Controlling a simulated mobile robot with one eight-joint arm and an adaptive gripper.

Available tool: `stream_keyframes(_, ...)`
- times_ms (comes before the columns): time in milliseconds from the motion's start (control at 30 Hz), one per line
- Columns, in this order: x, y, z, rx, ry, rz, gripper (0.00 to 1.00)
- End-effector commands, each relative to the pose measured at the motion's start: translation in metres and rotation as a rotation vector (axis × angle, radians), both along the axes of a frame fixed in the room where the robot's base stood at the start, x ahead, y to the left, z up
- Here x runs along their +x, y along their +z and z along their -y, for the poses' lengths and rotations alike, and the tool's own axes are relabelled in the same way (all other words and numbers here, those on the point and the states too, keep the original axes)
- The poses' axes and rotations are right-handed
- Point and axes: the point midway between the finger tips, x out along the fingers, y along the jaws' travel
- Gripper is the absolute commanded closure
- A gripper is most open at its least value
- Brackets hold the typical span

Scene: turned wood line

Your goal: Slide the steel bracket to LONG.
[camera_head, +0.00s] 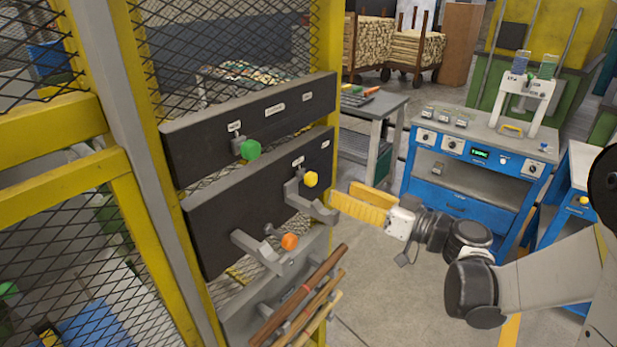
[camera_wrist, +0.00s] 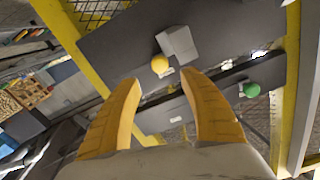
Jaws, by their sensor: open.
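A grey metal bracket (camera_head: 295,192) with a yellow knob (camera_head: 311,179) is on the lower dark panel (camera_head: 215,215), toward its right end. A second grey bracket (camera_head: 262,252) with an orange knob (camera_head: 289,242) is lower left. I cannot tell which is the steel bracket. Small white labels (camera_head: 298,161) are above the yellow knob; I cannot read LONG on any. My gripper (camera_head: 341,197) is open and empty, just right of the yellow-knob bracket. In the wrist view the yellow knob (camera_wrist: 160,64) and its grey bracket (camera_wrist: 181,43) appear beyond and between the fingertips (camera_wrist: 160,80).
The upper dark panel (camera_head: 205,148) carries a green knob (camera_head: 250,149) and labels. Wooden rods (camera_head: 300,300) lie on a rack below the brackets. A yellow post (camera_head: 145,215) and mesh stand left. A blue workbench (camera_head: 455,175) stands behind my arm. Open floor lies below my gripper.

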Motion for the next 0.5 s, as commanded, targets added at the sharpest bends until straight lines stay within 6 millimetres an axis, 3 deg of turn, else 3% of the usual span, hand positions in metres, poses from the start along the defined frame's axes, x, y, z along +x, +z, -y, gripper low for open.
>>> stream_keyframes(300, 0.037, -0.002, -0.050, 0.000, 0.004, -0.001, 0.49)
stream_keyframes(500, 0.054, -0.001, -0.071, -0.001, 0.001, -0.002, 0.49)
